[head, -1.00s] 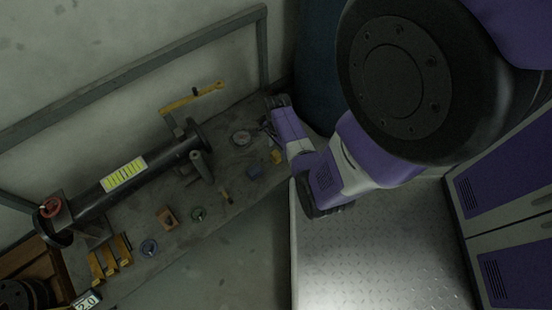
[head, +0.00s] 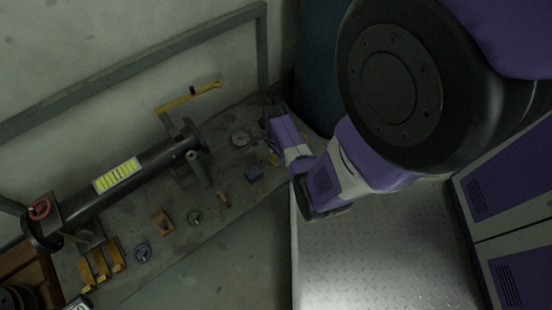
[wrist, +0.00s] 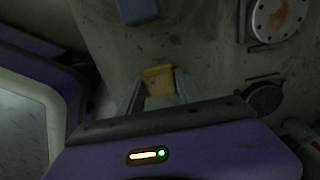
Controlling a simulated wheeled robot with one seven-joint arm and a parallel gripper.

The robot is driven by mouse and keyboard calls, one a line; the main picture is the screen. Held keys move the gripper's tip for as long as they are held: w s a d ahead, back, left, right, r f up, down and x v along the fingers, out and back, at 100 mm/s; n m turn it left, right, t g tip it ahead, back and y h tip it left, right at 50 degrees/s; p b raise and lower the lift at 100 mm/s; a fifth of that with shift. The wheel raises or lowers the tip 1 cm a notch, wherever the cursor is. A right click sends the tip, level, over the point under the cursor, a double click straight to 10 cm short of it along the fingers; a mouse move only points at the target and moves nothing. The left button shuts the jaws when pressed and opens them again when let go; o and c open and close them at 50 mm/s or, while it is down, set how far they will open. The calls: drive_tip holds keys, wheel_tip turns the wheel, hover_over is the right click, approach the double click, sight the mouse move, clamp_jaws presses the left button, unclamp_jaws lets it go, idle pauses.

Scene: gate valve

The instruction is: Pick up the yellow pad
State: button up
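The yellow pad (wrist: 158,80) lies on the grey bench top, in the middle of the wrist view. In the head view only a small part of the yellow pad (head: 273,159) shows beside my arm. My gripper (wrist: 160,82) is open, with one finger on each side of the pad. Small gaps seem to show between the fingers and the pad. I cannot tell how high the fingertips are above the bench. In the head view my arm hides the fingers.
A blue-purple block (head: 254,174) lies near the pad. A round gauge or flange (head: 241,139) is on the bench (head: 224,168), as are a dark pipe (head: 150,167) and small handwheels (head: 194,217). A dark blue drum (head: 318,65) stands close behind my arm.

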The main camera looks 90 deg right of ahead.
sight(276, 156)
clamp_jaws()
wheel_tip(276, 156, up, 20)
drive_tip(key=p, duration=1)
drive_tip(key=shift+o, duration=0.5)
unclamp_jaws()
drive_tip(key=c, duration=0.5)
